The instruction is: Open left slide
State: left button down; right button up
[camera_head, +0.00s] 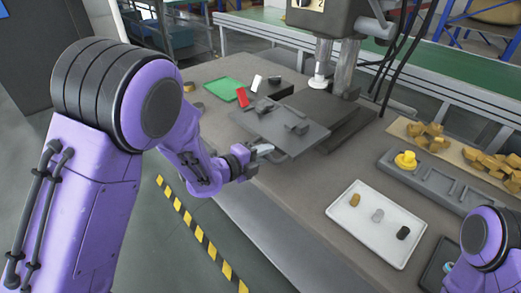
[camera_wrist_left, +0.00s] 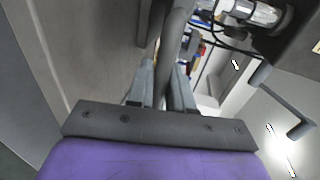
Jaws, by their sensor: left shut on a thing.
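The left slide is a dark grey flat plate (camera_head: 309,136) with small raised blocks on it, on the bench in front of the press, in the head view. A grey handle bar (camera_head: 279,158) is at its near left edge. My left gripper (camera_head: 268,150) is at this edge, shut on the handle. In the left wrist view the grey bar (camera_wrist_left: 175,45) runs between the two fingers of my left gripper (camera_wrist_left: 164,80). My right gripper is not in view; only part of my right arm shows at the lower right.
The press (camera_head: 325,15) stands behind the plate. A green mat (camera_head: 222,87) with red and white blocks lies behind left. To the right are a white tray (camera_head: 372,235) with three small parts, a grey fixture (camera_head: 435,184) with a yellow knob, and several tan blocks (camera_head: 430,135).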

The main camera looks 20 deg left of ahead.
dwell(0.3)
pick_arm(q)
jog(key=c, duration=1.1)
grip_release()
jog(key=shift+w+d, duration=0.1)
jog(key=shift+c, duration=0.2)
jog(key=b+v, duration=0.2)
jog(key=v, duration=0.8)
